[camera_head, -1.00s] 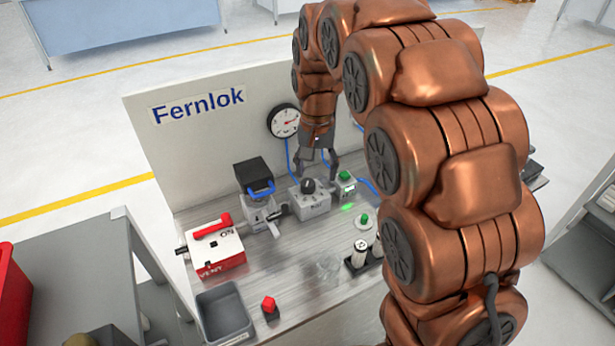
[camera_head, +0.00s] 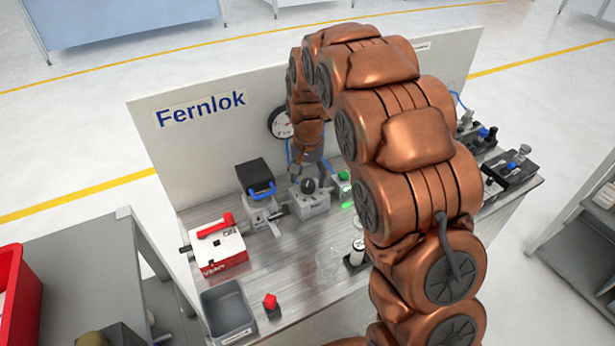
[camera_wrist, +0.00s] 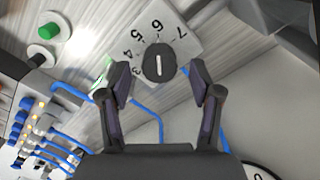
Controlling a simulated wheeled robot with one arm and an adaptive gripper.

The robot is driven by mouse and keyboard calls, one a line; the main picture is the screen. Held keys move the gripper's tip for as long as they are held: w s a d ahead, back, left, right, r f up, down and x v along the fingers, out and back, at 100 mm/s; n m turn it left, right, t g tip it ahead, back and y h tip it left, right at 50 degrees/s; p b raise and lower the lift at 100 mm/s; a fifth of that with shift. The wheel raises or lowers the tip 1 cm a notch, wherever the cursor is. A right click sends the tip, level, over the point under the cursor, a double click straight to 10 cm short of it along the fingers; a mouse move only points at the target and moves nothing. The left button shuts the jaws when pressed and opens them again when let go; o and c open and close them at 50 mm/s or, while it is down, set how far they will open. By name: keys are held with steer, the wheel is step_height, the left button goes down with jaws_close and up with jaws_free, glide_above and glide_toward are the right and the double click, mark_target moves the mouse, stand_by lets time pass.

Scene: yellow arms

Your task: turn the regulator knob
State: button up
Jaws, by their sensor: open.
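The regulator knob (camera_head: 308,185) is a round black knob on top of a grey box (camera_head: 316,208) on the bench. In the wrist view the knob (camera_wrist: 159,63) has a white pointer line and sits on a light plate (camera_wrist: 180,35) with the numbers 3 to 7 around it. My gripper (camera_wrist: 158,72) is open, with one finger on each side of the knob in that view. The fingertips appear apart from the knob; how far above it they are I cannot tell. In the head view my gripper (camera_head: 312,172) is just above and behind the knob, partly hidden.
A black-topped unit (camera_head: 254,178) with a blue handle stands left of the regulator. A red and white valve box (camera_head: 218,245), a grey tray (camera_head: 229,310) and a red button (camera_head: 270,302) are further left and front. A gauge (camera_head: 281,123) is on the back panel. Blue hoses (camera_wrist: 150,105) run nearby.

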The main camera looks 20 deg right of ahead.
steer(key=shift+f, duration=0.65)
steer(key=c, duration=1.1)
